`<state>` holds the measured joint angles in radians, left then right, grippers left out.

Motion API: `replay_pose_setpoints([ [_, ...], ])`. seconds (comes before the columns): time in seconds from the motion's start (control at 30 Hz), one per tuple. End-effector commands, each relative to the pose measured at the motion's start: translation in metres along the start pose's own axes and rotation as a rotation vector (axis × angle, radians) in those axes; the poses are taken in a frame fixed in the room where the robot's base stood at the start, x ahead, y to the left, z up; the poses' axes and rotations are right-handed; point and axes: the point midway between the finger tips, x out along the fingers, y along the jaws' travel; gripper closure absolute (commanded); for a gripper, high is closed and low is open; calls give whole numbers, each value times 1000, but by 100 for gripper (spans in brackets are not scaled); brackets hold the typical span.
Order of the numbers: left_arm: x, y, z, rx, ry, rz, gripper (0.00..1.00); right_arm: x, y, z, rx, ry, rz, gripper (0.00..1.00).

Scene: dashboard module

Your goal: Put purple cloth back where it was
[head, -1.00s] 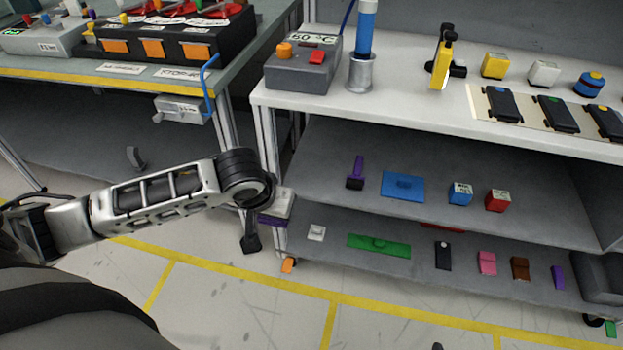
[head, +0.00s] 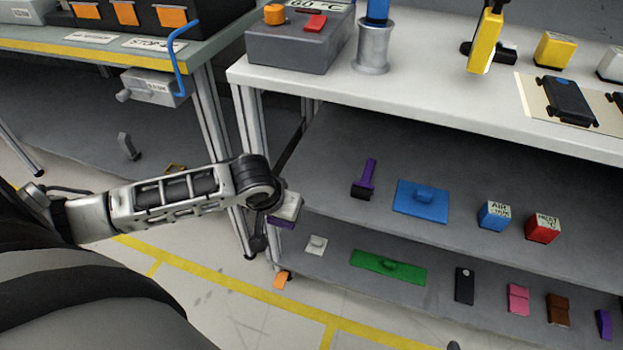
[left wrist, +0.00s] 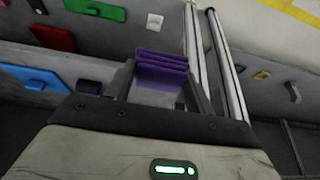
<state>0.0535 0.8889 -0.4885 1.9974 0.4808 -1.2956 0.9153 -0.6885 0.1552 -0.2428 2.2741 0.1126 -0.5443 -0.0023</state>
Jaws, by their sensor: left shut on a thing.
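My left gripper (head: 284,216) is at the left end of the shelf unit, beside its front left post. It is shut on the folded purple cloth (head: 279,223), of which only a small purple edge shows below the hand in the head view. In the left wrist view the purple cloth (left wrist: 161,72) shows as several stacked folds between the two fingers of my left gripper (left wrist: 160,88). My right gripper is not in view.
The middle shelf (head: 330,180) holds a purple-handled tool (head: 366,178), a blue plate (head: 422,198), and blue and red cubes. The lower shelf holds a white block (head: 316,244), a green plate (head: 388,265) and several small blocks. An orange piece (head: 282,281) is near the front left corner.

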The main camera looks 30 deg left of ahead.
Motion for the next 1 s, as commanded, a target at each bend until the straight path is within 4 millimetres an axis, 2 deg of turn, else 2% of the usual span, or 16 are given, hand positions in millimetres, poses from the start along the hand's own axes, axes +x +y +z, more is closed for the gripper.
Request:
replay_pose_setpoints([
  [0.3,32,1,-79,-5,5,3,65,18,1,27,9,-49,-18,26],
  [0.53,53,1,-130,-4,4,3,65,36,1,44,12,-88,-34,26],
  [0.63,59,1,-143,-2,2,2,65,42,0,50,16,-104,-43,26],
  [0.87,64,1,-158,-1,2,3,65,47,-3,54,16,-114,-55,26],
  [1.0,87,1,-146,2,-2,1,65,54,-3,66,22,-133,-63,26],
])
